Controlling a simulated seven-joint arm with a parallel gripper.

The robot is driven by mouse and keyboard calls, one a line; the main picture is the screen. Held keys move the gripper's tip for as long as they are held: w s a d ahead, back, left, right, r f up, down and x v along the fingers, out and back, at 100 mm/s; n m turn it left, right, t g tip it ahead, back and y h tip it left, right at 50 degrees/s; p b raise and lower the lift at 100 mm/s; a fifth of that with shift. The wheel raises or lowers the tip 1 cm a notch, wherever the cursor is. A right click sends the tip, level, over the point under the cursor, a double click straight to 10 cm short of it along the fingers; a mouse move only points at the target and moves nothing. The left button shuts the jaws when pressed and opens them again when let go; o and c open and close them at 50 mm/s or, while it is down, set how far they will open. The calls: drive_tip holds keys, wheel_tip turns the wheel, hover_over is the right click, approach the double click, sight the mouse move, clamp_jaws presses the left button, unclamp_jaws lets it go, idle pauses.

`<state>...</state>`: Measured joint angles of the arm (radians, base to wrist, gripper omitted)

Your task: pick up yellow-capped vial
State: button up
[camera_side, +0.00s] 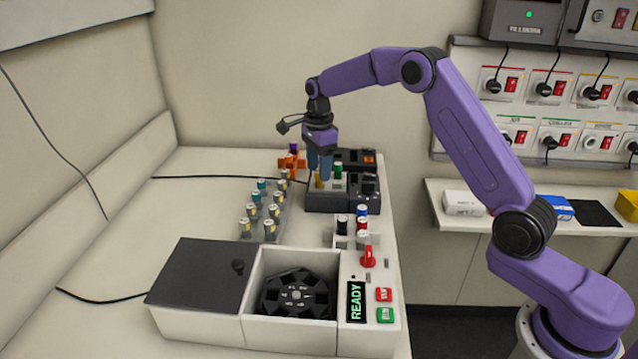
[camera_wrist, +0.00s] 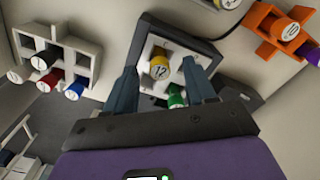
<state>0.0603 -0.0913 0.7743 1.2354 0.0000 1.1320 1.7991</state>
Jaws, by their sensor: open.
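The yellow-capped vial (camera_wrist: 159,68), its top marked 12, stands in a pale holder on a dark device (camera_side: 330,203). In the side view its yellow part (camera_side: 318,181) shows just below my fingers. My gripper (camera_side: 319,175) is open, pointing down over the left part of this device. In the wrist view my gripper (camera_wrist: 160,68) has one finger on each side of the yellow cap, with gaps left and right. I cannot tell whether the fingertips are below the cap's top.
A green-capped vial (camera_wrist: 177,98) stands close beside the yellow one. An orange holder (camera_side: 291,161) with a purple-capped vial is behind left. A rack (camera_side: 262,228) of several vials and a white holder (camera_wrist: 84,58) with black, red and blue caps stand nearby.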

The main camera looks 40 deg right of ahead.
drive_tip(key=shift+f, duration=0.8)
drive_tip(key=shift+c, duration=0.3)
drive_tip(key=c, duration=0.8)
drive_tip(key=shift+c, duration=0.2)
